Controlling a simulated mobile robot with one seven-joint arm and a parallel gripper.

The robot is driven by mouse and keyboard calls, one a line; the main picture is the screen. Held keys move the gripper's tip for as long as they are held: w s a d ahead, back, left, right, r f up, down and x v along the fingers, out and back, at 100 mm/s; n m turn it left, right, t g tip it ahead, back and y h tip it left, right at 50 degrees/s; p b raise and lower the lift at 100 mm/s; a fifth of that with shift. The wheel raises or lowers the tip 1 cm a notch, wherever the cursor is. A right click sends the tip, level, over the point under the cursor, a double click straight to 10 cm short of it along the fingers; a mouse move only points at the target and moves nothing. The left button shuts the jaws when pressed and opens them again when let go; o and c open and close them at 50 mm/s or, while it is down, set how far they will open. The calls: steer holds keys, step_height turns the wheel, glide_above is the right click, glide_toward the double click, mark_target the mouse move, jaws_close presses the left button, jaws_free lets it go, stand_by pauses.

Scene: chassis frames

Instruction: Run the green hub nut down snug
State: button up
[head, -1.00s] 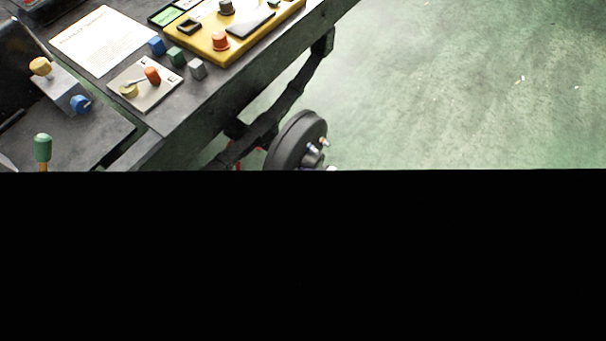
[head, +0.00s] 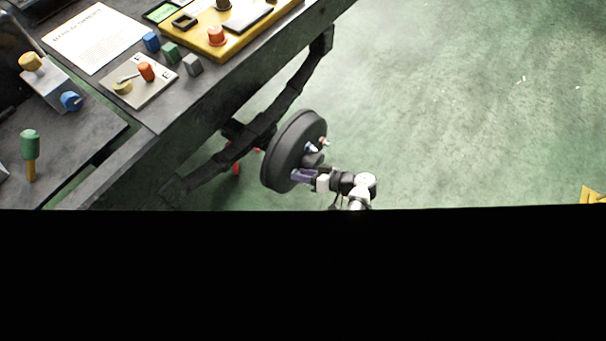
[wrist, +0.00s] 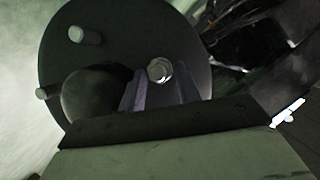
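The hub (head: 283,150) is a dark round drum beside the bench. Its face fills much of the wrist view (wrist: 125,30). Two studs there, the upper stud (wrist: 85,35) and the left stud (wrist: 48,92), stand clear of my gripper. My gripper (head: 298,175) is at the drum's lower face. In the wrist view its purple-grey fingers (wrist: 160,85) stand apart, either side of a pale nut or stud end (wrist: 160,70). I cannot make out green on it; contact is unclear.
A dark bar (head: 255,130) runs under the bench behind the hub. The bench (head: 150,112) carries a yellow panel (head: 238,38), small blocks and a switch plate (head: 138,92). A round dark hub centre (wrist: 92,95) bulges close to my left finger. Green floor lies open to the right.

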stand_by(0.4)
steer(key=s+d+r+n+t+h+p, duration=0.1)
steer(key=s+d+r+n, duration=0.15)
steer(key=d, duration=0.25)
steer(key=s+d+r+n+t+p, duration=0.1)
steer(key=s+d+r, duration=0.2)
steer(key=s+d, duration=0.15)
steer(key=w+a+r+h+b, duration=0.1)
steer(key=w+a+r+h, duration=0.15)
steer(key=w+r, duration=0.4)
steer(key=w+a+r+h+b, duration=0.1)
steer(key=w+a+r+h, duration=0.2)
steer(key=w, duration=0.6)
steer(key=w+a+r+t, duration=0.1)
steer(key=w+a+r, duration=0.1)
steer(key=r, duration=0.3)
steer(key=w+a+r+m+t+h+b, duration=0.1)
steer(key=w+a+r, duration=0.1)
steer(key=a+r, duration=0.2)
steer(key=w+a+r+m+t+b, duration=0.1)
steer(key=w+a+r, duration=0.1)
steer(key=r, duration=0.6)
steer(key=shift+w+a, duration=0.35)
steer(key=shift+a, duration=0.55)
